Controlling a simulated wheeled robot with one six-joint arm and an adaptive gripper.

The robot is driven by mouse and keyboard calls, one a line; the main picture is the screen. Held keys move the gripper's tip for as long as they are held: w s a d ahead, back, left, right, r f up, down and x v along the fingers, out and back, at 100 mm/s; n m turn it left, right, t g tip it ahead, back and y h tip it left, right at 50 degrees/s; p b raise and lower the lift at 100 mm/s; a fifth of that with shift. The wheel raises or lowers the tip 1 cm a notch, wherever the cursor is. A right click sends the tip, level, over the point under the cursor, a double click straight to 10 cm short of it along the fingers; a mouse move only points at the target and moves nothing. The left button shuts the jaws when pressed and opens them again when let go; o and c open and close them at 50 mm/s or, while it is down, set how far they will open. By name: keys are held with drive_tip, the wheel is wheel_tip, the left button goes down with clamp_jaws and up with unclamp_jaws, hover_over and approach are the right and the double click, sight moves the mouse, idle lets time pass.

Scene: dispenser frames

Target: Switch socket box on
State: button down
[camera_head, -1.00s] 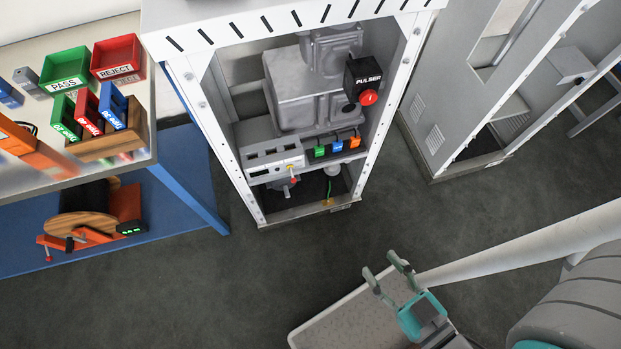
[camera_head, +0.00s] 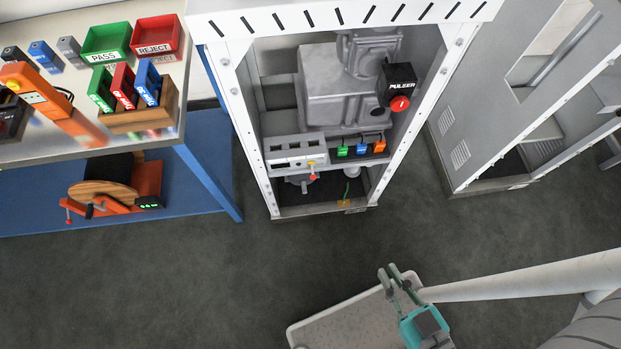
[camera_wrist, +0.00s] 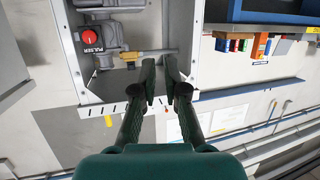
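The socket box (camera_head: 296,153) is a light grey box with a row of dark openings on its front. It sits low on the left inside the open white cabinet frame (camera_head: 374,170). A small yellow part (camera_head: 311,162) shows on its front, and a red knob below it; the switch position is too small to tell. My gripper (camera_head: 391,272) is well in front of the cabinet, apart from it and empty. In the wrist view my gripper (camera_wrist: 160,68) shows two dark fingers with a gap between them. I cannot make out the socket box there.
A black pulser box with a red button (camera_head: 398,88) hangs right of the grey machine (camera_head: 335,100). Green, blue and orange blocks (camera_head: 361,148) stand beside the socket box. A workbench (camera_head: 70,150) stands left, another grey cabinet (camera_head: 480,110) right. Floor before the cabinet is clear.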

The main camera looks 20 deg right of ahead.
drive_tip(key=w+f+n+g+h, duration=0.1)
drive_tip(key=w+f+n+g, duration=0.4)
drive_tip(key=f, duration=0.9)
drive_tip(key=w+f+n+g+h, duration=0.1)
drive_tip(key=w+f+n, duration=0.3)
drive_tip(key=w+f, duration=0.75)
drive_tip(key=w+a+f+n+h, duration=0.2)
drive_tip(key=w+a+f+h, duration=0.15)
drive_tip(key=w+f, duration=0.3)
drive_tip(key=w+a+r+t+h, duration=0.1)
drive_tip(key=w+a+r+h, duration=0.3)
drive_tip(key=w, duration=0.5)
drive_tip(key=shift+a+r, duration=0.6)
drive_tip(key=shift+r, duration=0.3)
drive_tip(key=shift+w, duration=0.1)
drive_tip(key=x, duration=1)
